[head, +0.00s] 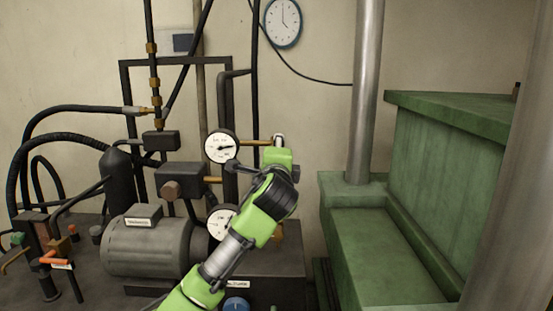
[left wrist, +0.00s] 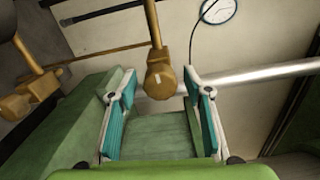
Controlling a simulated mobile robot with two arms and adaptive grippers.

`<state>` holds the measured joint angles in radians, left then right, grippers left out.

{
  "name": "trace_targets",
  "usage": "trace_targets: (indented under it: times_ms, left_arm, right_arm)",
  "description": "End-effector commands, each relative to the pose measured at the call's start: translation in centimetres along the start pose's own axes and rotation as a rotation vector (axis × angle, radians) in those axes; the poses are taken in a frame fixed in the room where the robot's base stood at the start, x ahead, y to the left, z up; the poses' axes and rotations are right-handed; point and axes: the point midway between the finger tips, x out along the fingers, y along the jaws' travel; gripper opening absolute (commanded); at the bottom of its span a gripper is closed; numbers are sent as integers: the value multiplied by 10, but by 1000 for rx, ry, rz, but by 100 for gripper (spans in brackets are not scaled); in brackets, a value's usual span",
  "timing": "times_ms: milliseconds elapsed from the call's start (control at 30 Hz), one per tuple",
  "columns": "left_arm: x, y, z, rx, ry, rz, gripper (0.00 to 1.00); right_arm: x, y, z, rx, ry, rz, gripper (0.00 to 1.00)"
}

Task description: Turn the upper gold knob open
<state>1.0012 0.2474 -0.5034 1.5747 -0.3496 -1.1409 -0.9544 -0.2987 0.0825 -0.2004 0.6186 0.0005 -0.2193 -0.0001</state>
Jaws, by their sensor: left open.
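The upper gold knob (left wrist: 160,78) hangs at the end of a gold stem in the left wrist view, with a small white mark on it. My left gripper (left wrist: 158,92) is open, with one teal-padded finger on each side of this knob. I cannot tell whether either finger touches it. In the head view my left gripper (head: 280,146) covers the knob, and only its gold pipe (head: 254,142) shows beside the upper gauge. A lower gold knob (left wrist: 32,97) shows at the left of the wrist view. My right gripper is out of view.
The upper gauge (head: 221,147) and the lower gauge (head: 221,222), partly hidden by my arm, stand close to my left arm. Black pipes and a grey motor (head: 147,247) crowd the left. A green machine (head: 450,180) and a steel column (head: 364,95) stand right.

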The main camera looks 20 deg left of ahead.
Motion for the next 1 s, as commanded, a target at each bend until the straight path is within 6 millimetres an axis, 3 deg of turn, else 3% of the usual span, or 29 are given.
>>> trace_targets:
  times_ms: [600, 1000]
  left_arm:
    - [-105, 1, 0, 0, 1, 0, 46]
    - [-116, 1, 0, 0, 0, 1, 46]
  right_arm:
    - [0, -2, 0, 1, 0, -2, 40]
    - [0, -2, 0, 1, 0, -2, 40]
